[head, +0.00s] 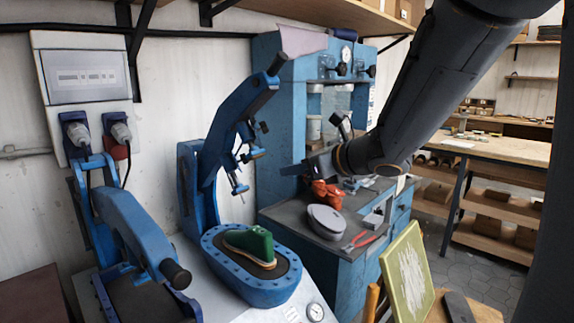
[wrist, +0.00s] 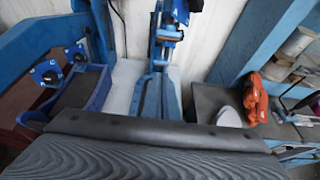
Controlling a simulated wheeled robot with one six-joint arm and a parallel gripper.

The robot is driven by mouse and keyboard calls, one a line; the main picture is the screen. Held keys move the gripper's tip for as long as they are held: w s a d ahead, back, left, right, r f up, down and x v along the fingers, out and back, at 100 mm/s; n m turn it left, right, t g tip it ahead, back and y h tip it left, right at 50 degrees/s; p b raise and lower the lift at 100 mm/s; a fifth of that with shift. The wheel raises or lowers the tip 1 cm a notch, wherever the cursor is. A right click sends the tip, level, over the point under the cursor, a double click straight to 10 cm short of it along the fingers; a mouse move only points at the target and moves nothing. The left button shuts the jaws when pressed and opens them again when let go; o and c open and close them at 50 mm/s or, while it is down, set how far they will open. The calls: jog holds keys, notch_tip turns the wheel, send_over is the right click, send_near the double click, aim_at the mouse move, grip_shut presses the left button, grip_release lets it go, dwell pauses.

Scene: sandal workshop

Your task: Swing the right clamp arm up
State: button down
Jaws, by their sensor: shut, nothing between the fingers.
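The right clamp arm (head: 236,122) is blue with a black-ended handle (head: 277,64). It is swung up, slanting up and right from its upright, with its clamp screws hanging above the oval blue base (head: 215,262). A green shoe last (head: 248,243) with a sandal sole under it rests on that base. In the wrist view, blue clamp parts (wrist: 168,32) show at the top centre. My gripper (head: 287,170) is shut and empty, to the right of the right clamp arm and apart from it, above the bench. A dark ribbed surface covers the wrist view's lower part.
The left clamp arm (head: 135,228) is lowered. A blue cabinet bench (head: 290,222) beneath my gripper holds an orange-red object (head: 326,194), a grey oval piece (head: 326,221) and red-handled pliers (head: 358,241). A green-yellow framed board (head: 407,277) stands at front right.

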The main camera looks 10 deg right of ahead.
aim_at(247, 129)
jog(key=w+a+p, duration=0.4)
jog(key=w+a, duration=0.1)
jog(key=w, duration=0.3)
jog(key=shift+a+r, duration=0.15)
jog(key=shift+a, duration=0.15)
jog(key=shift+w, duration=0.1)
jog(key=w+r+p, duration=0.1)
jog(key=r, duration=0.2)
jog(key=w+a+r+p, duration=0.1)
jog(key=r, duration=0.2)
jog(key=w+a+r+p, duration=0.1)
jog(key=r, duration=0.2)
jog(key=shift+w+a, duration=0.1)
jog(key=shift+w, duration=0.05)
